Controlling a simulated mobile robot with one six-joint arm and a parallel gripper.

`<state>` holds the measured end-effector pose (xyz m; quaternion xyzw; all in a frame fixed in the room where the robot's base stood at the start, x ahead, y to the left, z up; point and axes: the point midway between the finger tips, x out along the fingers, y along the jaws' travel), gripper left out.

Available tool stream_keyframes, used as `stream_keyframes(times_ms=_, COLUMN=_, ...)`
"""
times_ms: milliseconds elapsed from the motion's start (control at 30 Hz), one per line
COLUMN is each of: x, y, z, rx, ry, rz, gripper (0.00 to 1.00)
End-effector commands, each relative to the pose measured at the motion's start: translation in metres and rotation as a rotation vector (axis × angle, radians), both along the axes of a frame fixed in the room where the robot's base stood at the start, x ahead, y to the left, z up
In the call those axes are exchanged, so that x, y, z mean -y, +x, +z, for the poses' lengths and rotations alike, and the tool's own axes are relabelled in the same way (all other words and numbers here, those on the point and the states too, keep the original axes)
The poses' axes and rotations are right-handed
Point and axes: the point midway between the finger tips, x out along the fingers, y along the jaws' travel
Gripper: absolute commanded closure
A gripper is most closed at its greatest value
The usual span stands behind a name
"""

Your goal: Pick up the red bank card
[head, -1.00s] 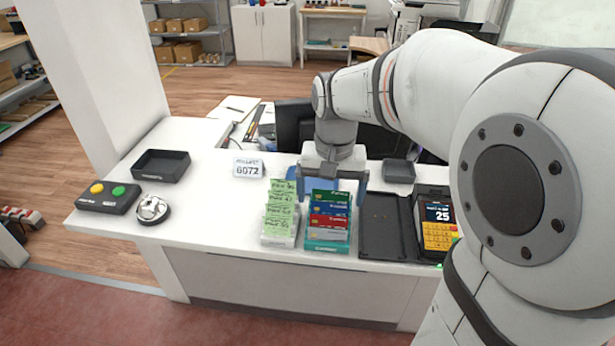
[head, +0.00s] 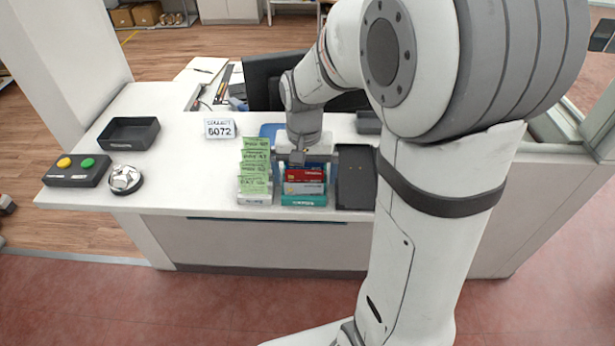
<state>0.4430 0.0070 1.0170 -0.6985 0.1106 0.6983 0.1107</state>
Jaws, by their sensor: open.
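The red bank card (head: 305,176) stands in the teal card holder (head: 304,201) on the white counter. A silver-grey card (head: 303,188) stands in front of it and a dark blue card (head: 314,167) shows just behind it. My gripper (head: 306,178) is over the holder, pointing down and open. One finger is at the left side of the cards and the other at the right side. I cannot tell whether either finger touches a card. The rear cards are mostly hidden behind my gripper.
A rack of green slips (head: 255,170) stands close on the left. A dark tray (head: 356,180) lies close on the right, partly behind my arm. A 6072 sign (head: 219,129), black bin (head: 128,133), button box (head: 76,170) and bell (head: 124,178) are farther left.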

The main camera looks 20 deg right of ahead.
Motion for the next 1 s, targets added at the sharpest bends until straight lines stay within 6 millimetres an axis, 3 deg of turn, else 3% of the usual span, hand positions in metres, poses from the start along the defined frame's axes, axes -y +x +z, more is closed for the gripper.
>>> stream_keyframes(times_ms=567, x=0.000, y=0.000, z=0.000, rx=0.000, ry=0.000, rz=0.001, gripper=0.43)
stream_keyframes(times_ms=833, x=0.000, y=0.000, z=0.003, rx=0.001, ry=0.000, rz=0.001, gripper=0.44)
stream_keyframes(times_ms=1000, x=-0.001, y=0.001, z=0.027, rx=0.005, ry=0.000, rz=0.001, gripper=0.44)
